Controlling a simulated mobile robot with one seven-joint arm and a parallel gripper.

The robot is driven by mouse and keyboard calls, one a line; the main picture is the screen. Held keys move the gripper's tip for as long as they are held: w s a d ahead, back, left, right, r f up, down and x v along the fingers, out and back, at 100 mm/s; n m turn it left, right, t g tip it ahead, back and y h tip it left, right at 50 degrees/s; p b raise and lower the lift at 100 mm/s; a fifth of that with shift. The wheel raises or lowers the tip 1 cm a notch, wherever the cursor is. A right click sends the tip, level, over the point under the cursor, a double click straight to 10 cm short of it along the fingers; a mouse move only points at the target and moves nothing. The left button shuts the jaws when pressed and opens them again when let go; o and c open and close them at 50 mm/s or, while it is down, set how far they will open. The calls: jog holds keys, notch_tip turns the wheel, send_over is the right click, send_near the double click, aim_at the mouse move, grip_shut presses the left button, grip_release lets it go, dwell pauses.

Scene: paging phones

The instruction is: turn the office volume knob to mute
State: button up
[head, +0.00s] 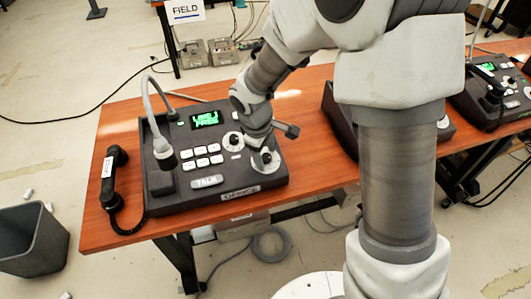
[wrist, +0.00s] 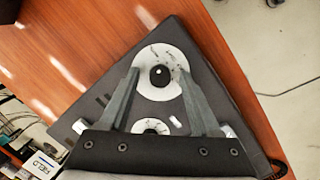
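The dark desk console (head: 218,170) at the left of the head view has a front label too small to read surely. Its front-right knob is a black knob (wrist: 160,76) on a round white dial plate (wrist: 160,55), at the console's corner. My gripper (wrist: 158,78) is above this knob, with its two fingers apart on either side and a gap to it on both sides. In the head view my gripper (head: 264,154) partly hides the knob. A second knob (head: 233,140) sits behind it; its dial (wrist: 152,127) is partly covered by my gripper in the wrist view.
The console carries a gooseneck microphone (head: 160,125), white buttons (head: 202,156), a TALK key (head: 207,182) and a green-lit screen (head: 205,118). A black handset (head: 113,178) lies left on the wooden table (head: 310,150). More consoles stand right, including one (head: 490,90).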

jog(key=p+v, duration=0.3)
jog(key=v, duration=1.4)
jog(key=shift+r+p, duration=0.2)
jog(key=shift+p, duration=0.15)
jog(key=shift+s+d, duration=0.1)
jog(key=shift+d, duration=0.05)
